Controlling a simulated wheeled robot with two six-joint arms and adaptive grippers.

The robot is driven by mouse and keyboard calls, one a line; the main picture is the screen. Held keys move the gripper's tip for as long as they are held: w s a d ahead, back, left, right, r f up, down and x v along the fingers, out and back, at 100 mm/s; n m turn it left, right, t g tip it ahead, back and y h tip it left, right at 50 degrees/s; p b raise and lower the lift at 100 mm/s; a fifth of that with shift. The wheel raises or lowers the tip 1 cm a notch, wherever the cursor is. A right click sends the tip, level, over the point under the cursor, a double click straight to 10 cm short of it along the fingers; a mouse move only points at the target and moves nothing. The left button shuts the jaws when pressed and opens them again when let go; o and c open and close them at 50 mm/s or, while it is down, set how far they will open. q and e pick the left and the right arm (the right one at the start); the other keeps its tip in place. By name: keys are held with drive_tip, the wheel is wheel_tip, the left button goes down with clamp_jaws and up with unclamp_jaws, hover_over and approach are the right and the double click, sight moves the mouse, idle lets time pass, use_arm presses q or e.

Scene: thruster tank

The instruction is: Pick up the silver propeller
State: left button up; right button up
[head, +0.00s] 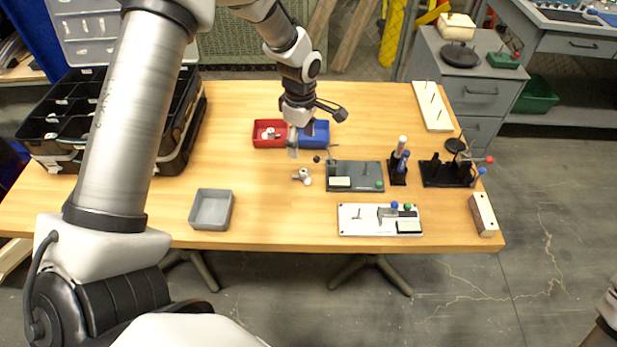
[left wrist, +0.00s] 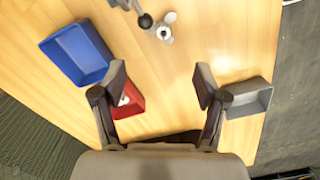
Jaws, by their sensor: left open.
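The silver propeller (head: 302,176) lies on the wooden table, just in front of the blue bin. It also shows at the top of the left wrist view (left wrist: 164,28), beyond my fingertips. My left gripper (head: 293,150) hangs above the table by the red and blue bins. In the left wrist view its two fingers (left wrist: 160,82) are spread wide with nothing between them. The gripper is apart from the propeller. My right gripper is not in view.
A red bin (head: 257,140) holding a small pale piece and a blue bin (head: 318,138) stand behind the propeller. A grey bin (head: 211,209) stands front left. A dark grey fixture plate (head: 356,184) is close right of the propeller. Bare table lies between propeller and grey bin.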

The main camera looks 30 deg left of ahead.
use_arm(q)
drive_tip(key=b, duration=0.2)
hover_over(304, 170)
drive_tip(key=f, duration=0.4)
drive_tip(key=shift+w+a+f, duration=0.1)
drive_tip(key=shift+w+a, duration=0.1)
drive_tip(key=shift+a, duration=0.05)
drive_tip(key=f, duration=0.2)
drive_tip(key=f+p, duration=0.1)
drive_tip(key=f, duration=0.4)
drive_tip(key=shift+s+d, duration=0.1)
drive_tip(key=shift+d, duration=0.15)
drive_tip(key=shift+s+r, duration=0.1)
drive_tip(key=c, duration=1)
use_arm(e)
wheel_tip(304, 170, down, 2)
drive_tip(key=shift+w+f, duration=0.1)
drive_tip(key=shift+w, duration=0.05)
